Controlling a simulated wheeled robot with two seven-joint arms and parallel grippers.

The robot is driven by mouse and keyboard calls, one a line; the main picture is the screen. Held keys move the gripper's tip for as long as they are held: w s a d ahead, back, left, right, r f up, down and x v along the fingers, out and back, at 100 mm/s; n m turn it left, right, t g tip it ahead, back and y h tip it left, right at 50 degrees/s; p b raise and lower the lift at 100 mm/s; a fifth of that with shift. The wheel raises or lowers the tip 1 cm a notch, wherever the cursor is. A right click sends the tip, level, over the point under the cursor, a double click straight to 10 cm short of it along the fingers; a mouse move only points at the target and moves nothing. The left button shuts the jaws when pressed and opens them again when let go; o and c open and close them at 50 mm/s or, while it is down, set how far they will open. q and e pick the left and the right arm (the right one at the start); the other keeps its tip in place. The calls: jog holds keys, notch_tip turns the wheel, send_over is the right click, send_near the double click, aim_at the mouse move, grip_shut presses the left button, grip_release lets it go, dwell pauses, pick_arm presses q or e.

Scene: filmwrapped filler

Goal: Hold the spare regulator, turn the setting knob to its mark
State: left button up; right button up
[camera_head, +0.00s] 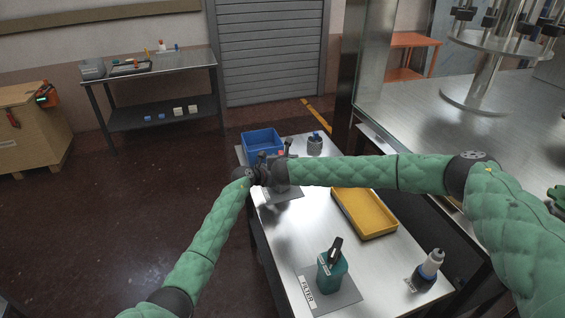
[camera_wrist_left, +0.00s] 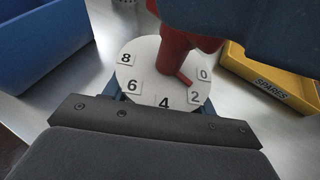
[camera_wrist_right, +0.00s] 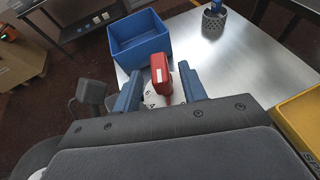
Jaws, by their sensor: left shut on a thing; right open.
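The regulator's white dial (camera_wrist_left: 148,78) carries the numbers 8, 6, 4, 2 and 0. Its red knob (camera_wrist_left: 178,52) has a small pointer that lies near the 0 and 2 labels. My left gripper (camera_wrist_left: 161,104) is shut on the regulator, whose body is mostly hidden. In the right wrist view the red knob (camera_wrist_right: 161,80) stands between the blue fingers of my right gripper (camera_wrist_right: 161,92), which is open with gaps at both sides. In the head view both grippers meet over the table's far part, and the regulator is mostly hidden by them.
A blue bin (camera_head: 262,142) stands behind the grippers. A grey cup (camera_head: 315,146) is at the back. A yellow SPARES tray (camera_head: 372,226) lies to the right. A teal filter container (camera_head: 331,272) and a dark bottle with a white top (camera_head: 427,270) stand in front.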

jog(key=v, duration=0.8)
jog(key=shift+s, duration=0.35)
jog(key=shift+o, duration=0.5)
jog(key=shift+r, duration=0.1)
